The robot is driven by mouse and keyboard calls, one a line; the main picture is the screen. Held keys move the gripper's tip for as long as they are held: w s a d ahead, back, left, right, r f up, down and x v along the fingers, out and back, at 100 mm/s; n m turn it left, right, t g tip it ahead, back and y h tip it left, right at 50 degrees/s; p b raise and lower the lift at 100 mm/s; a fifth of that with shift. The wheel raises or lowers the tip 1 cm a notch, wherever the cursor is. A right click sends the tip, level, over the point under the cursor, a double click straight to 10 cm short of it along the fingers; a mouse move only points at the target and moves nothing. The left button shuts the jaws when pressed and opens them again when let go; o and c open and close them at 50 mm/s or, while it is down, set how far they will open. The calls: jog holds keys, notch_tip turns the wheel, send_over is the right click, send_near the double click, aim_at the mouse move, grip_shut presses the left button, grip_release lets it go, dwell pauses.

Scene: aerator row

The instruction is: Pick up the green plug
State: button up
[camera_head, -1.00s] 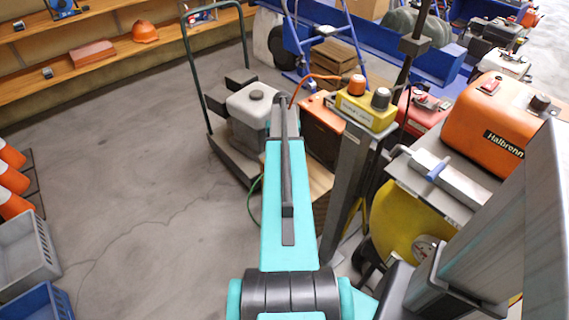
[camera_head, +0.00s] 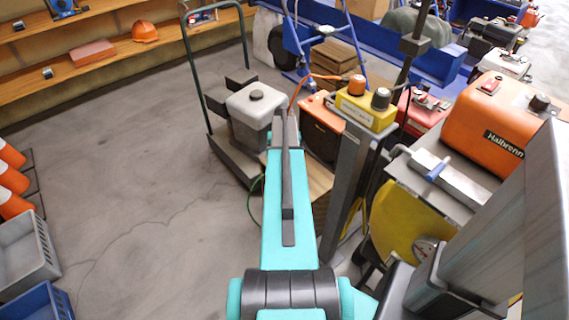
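I cannot make out a green plug. A thin green cable (camera_head: 254,190) shows just left of my teal arm and runs down to the floor; where it leads behind the arm is hidden. A yellow box (camera_head: 362,114) stands on a grey post right of the arm. An orange plug-like piece (camera_head: 357,85) with an orange cable and a dark grey one (camera_head: 381,99) with a dark cable sit on its top. My arm reaches forward from the bottom centre. My gripper is not visible, so what it holds cannot be seen.
A flat trolley (camera_head: 232,158) carries a grey-white machine (camera_head: 253,106) beyond the arm. An orange machine (camera_head: 318,131) stands behind the post. A large orange machine (camera_head: 489,118) sits on a grey stand at right. Traffic cones (camera_head: 12,180) and crates (camera_head: 24,262) line the left; floor between is clear.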

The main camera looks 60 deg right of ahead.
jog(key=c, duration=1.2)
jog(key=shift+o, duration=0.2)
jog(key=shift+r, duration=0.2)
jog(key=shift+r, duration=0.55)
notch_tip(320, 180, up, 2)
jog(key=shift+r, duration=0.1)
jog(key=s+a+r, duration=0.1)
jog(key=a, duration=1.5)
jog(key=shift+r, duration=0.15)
